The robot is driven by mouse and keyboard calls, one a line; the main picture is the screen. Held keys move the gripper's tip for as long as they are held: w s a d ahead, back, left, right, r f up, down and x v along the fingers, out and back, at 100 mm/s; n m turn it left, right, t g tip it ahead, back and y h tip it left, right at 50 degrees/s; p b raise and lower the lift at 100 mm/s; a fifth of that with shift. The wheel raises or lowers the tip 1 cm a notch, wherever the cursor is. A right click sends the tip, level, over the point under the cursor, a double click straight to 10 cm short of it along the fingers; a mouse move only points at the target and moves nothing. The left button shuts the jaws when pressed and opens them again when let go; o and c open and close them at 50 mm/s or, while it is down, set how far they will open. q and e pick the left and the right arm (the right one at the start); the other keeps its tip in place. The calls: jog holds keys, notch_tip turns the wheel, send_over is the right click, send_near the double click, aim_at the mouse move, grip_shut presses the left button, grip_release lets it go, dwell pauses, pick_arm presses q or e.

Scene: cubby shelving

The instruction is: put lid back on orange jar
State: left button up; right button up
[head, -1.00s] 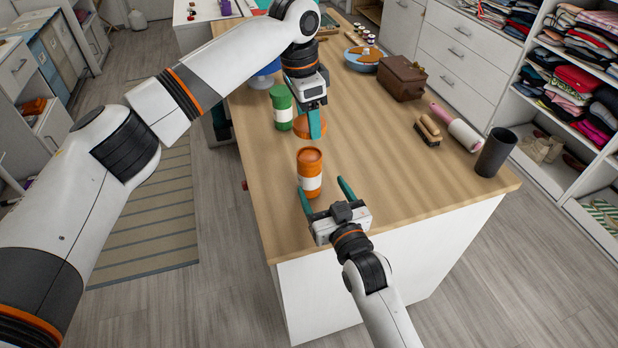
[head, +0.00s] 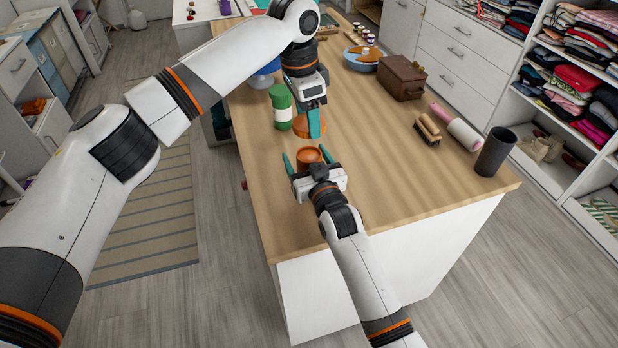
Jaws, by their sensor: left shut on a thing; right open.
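The orange jar (head: 308,158) stands upright on the wooden worktop near its front left. Only its upper part shows; my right gripper hides the lower part and its white label. My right gripper (head: 307,157) is open, with one teal finger on either side of the jar. Contact between fingers and jar cannot be told. My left gripper (head: 314,123) is shut on the round orange lid (head: 302,130), behind the jar in the view. The lid's exact height above the worktop is hard to tell.
A green jar (head: 281,108) stands just left of the lid. A brush (head: 428,129), a rolling pin (head: 456,128) and a dark cup (head: 495,152) lie or stand to the right. A brown box (head: 402,78) is further back. The worktop's middle (head: 375,150) is clear.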

pick_arm(q)
jog(key=shift+f, duration=0.1)
pick_arm(e)
jog(key=c, duration=1.5)
pick_arm(q)
send_over(307, 148)
jog(key=s, duration=0.3)
jog(key=shift+w+f, duration=0.15)
jog(key=shift+f, duration=1.05)
jog(key=shift+w+f, duration=0.1)
jog(key=shift+f, duration=1.1)
pick_arm(e)
jog(key=shift+o, duration=0.2)
pick_arm(q)
jog(key=shift+f, duration=0.1)
jog(key=shift+f, duration=0.8)
jog(key=shift+f, duration=0.8)
